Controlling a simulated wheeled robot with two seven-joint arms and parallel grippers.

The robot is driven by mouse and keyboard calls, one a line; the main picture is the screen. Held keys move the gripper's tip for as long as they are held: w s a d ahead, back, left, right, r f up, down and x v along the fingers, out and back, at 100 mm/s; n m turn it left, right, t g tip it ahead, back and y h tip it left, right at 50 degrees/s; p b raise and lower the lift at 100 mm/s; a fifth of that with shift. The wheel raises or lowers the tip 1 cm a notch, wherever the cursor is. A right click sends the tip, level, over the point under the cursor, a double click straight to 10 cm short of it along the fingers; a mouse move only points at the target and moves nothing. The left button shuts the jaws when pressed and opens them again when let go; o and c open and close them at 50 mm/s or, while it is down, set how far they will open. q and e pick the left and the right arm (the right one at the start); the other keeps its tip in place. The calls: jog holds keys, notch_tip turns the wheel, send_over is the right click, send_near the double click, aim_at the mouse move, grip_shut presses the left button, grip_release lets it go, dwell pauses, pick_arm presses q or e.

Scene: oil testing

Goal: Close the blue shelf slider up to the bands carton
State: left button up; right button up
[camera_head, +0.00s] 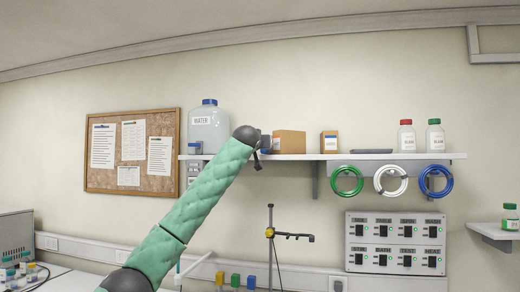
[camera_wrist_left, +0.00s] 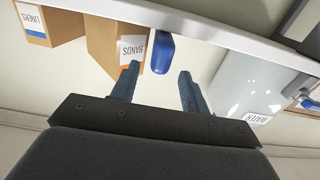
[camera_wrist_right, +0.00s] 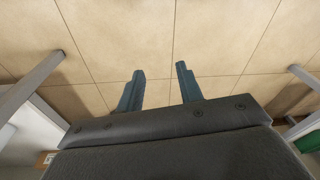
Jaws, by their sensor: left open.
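The blue slider (camera_wrist_left: 162,53) is on the white shelf (camera_head: 430,156), close beside the brown bands carton (camera_wrist_left: 103,42). In the left wrist view a narrow gap shows between slider and carton. The head view also shows the bands carton (camera_head: 290,141), with my arm partly covering the space left of it. My left gripper (camera_wrist_left: 158,72) is open; the slider's near end lies about between its fingertips, with no clear contact. My right gripper (camera_wrist_right: 160,71) is open and empty, over the tiled floor (camera_wrist_right: 165,35).
A water jug (camera_head: 208,128) stands on the shelf left of my left gripper. A smaller liners carton (camera_head: 329,142), a dark flat tray (camera_head: 371,151) and two capped bottles stand to the right. Coloured rings (camera_head: 346,181) hang below the shelf. A stand (camera_head: 270,235) rises beneath.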

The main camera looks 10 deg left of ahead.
pick_arm(q)
jog(key=shift+s+b, duration=0.3)
jog(key=shift+s, duration=0.6)
pick_arm(e)
jog(key=shift+w+a+r, duration=0.15)
jog(key=shift+w+r, duration=0.1)
jog(key=shift+r, duration=0.6)
jog(key=shift+w+a+r, duration=0.1)
jog(key=shift+w+r, duration=0.1)
jog(key=shift+r, duration=0.65)
